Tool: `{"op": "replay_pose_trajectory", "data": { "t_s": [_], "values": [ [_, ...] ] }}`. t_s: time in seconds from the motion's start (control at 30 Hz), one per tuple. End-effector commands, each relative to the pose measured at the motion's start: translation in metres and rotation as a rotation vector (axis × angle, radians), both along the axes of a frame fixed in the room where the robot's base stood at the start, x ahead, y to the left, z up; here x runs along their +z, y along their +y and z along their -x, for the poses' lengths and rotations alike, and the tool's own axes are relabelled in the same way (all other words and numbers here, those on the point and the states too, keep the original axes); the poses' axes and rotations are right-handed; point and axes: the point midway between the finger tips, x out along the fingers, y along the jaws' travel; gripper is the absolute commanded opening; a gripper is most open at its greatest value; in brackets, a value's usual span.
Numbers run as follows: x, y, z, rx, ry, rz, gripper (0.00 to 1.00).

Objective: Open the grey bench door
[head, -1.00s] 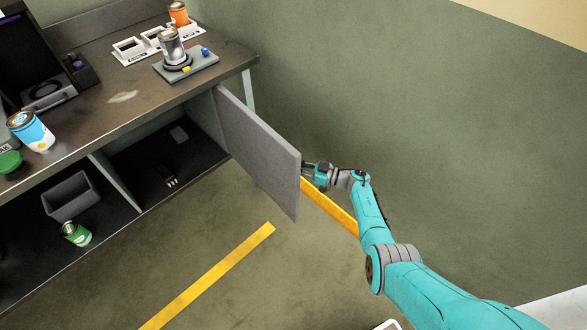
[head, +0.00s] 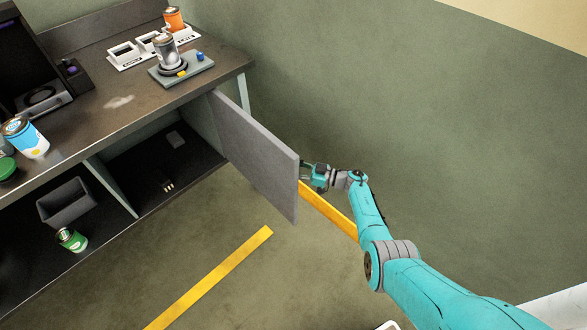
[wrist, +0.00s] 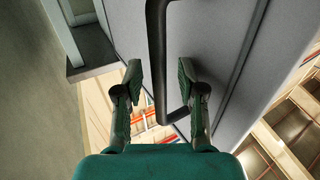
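The grey bench door (head: 258,155) stands swung wide out from the bench, its hinge side at the bench's right end. The head view shows its inner face and free edge. My gripper (head: 307,173) is just past the free edge, on the door's outer side, with its tips partly hidden by the door. In the wrist view the outer face of the door (wrist: 215,40) carries a dark bar handle (wrist: 156,50). My gripper (wrist: 160,75) is open, one finger on each side of the handle, with visible gaps. The fingers do not look closed on it.
The bench top (head: 120,115) holds a scale with a silver can (head: 166,52), a white tray (head: 130,53) and a blue can (head: 26,138). The open compartments below hold a grey bin (head: 66,203) and a green can (head: 71,239). The floor before the door is clear.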

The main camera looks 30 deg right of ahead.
Motion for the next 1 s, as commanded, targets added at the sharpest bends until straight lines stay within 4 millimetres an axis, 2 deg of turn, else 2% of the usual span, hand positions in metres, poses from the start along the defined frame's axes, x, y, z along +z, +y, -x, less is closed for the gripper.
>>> {"op": "replay_pose_trajectory", "data": {
  "t_s": [0.17, 0.5, 0.7, 1.0],
  "values": [
    [-0.001, -0.009, 0.008, -0.002, 0.0, 0.0, 0.39],
    [0.0, -0.056, 0.052, -0.004, 0.0, 0.0, 0.39],
    [0.0, -0.078, 0.073, -0.003, 0.0, 0.0, 0.39],
    [0.0, -0.087, 0.083, -0.001, 0.0, 0.0, 0.39]
  ]
}}
